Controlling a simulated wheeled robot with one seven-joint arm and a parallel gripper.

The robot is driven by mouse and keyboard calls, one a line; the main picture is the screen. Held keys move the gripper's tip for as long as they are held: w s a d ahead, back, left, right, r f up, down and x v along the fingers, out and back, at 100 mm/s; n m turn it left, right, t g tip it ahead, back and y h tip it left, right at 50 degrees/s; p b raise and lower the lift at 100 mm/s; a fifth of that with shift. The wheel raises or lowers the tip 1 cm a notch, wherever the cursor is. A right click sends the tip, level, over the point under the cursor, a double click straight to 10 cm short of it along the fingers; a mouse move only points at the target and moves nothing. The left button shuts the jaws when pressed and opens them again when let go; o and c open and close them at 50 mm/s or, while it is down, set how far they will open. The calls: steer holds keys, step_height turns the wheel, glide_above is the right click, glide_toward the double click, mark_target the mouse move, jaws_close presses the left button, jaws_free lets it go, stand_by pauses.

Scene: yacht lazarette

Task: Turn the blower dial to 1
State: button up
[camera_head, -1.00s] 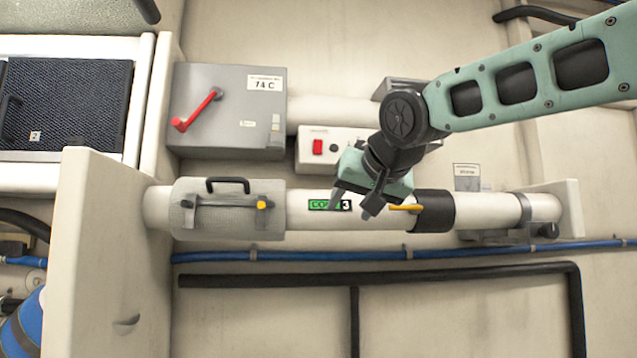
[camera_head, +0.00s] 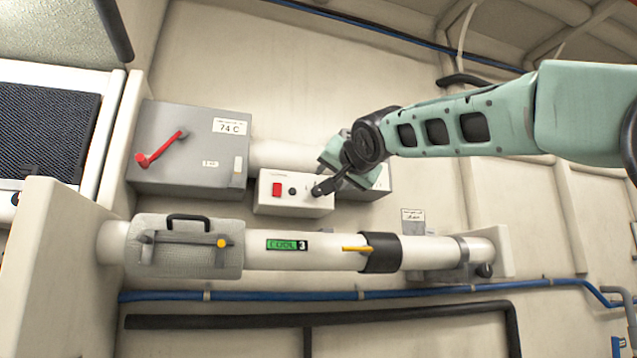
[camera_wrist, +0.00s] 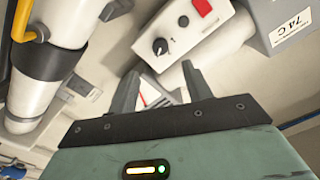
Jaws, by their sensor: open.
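The white control box (camera_head: 268,205) is on the wall in the head view, with a red switch (camera_head: 277,189) and a small black button (camera_head: 292,191). My gripper (camera_head: 320,187) covers its right part there, so the dial is hidden in that view. In the wrist view, the black round dial (camera_wrist: 160,46) with a white pointer mark shows on the box (camera_wrist: 185,45), beyond the open fingers. My gripper (camera_wrist: 160,74) is open and empty, apart from the dial. The dial's scale marks are too small to read.
A grey box (camera_head: 200,160) with a red lever (camera_head: 160,148) is at left. Below runs a white pipe (camera_head: 335,258) with a green display (camera_head: 287,244) reading COOL 3, a yellow lever (camera_head: 356,249) and a black collar (camera_head: 381,252). A blue hose (camera_head: 350,293) runs lower.

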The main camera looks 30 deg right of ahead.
mark_target(318, 191)
steer(key=p+x, duration=0.2)
steer(key=x, duration=0.7)
steer(key=shift+w+d+r+p, duration=0.1)
steer(key=shift+w+p, duration=0.3)
steer(key=shift+w+d, duration=0.2)
steer(key=shift+w, duration=0.5)
steer(key=shift+c, duration=0.3)
steer(key=c, duration=0.9)
